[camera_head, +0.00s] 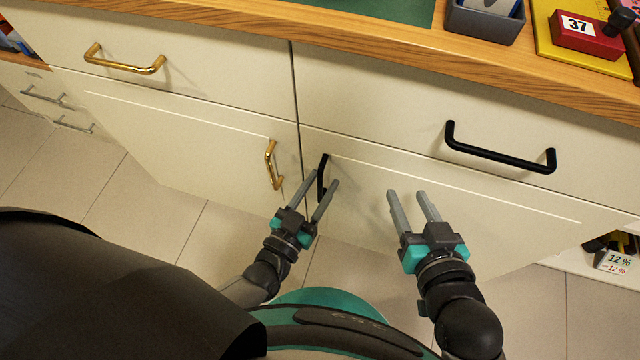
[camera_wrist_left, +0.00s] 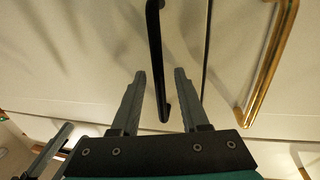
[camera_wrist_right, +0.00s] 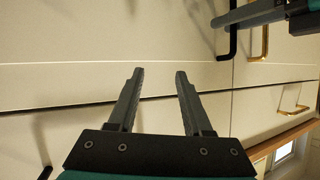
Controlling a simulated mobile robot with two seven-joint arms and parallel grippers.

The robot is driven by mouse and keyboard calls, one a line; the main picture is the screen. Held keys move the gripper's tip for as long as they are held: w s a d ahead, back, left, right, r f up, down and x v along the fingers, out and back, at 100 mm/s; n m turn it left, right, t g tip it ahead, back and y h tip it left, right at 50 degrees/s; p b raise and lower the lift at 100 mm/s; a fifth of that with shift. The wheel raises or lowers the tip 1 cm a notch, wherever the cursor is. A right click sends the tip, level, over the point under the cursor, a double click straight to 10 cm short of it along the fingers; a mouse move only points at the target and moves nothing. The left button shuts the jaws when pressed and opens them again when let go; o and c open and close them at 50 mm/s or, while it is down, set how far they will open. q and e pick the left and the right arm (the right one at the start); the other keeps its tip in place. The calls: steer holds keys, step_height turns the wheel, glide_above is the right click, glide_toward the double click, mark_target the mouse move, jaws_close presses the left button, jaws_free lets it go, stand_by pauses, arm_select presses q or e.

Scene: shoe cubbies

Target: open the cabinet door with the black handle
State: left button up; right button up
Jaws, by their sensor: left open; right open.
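The cream cabinet door (camera_head: 500,225) at the lower right is shut. Its upright black handle (camera_head: 322,172) sits near its left edge; it also shows in the left wrist view (camera_wrist_left: 155,45) and right wrist view (camera_wrist_right: 233,42). My left gripper (camera_head: 324,180) is open at this handle. In the left wrist view, the handle appears between the left fingers (camera_wrist_left: 160,72); I cannot tell whether they touch it. My right gripper (camera_head: 406,192) is open and empty in front of the same door, right of the handle; its fingers (camera_wrist_right: 160,72) show only panel between them.
A black drawer handle (camera_head: 498,155) is above the door. A neighbouring door's gold handle (camera_head: 272,165) is close left of the black one. Another gold handle (camera_head: 125,62) is on the left drawer. A wooden countertop (camera_head: 350,35) runs above. Tiled floor (camera_head: 150,215) is clear at left.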

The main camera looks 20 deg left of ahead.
arm_select(q)
steer(key=shift+c, duration=0.2)
jaws_close()
stand_by(0.3)
stand_by(1.1)
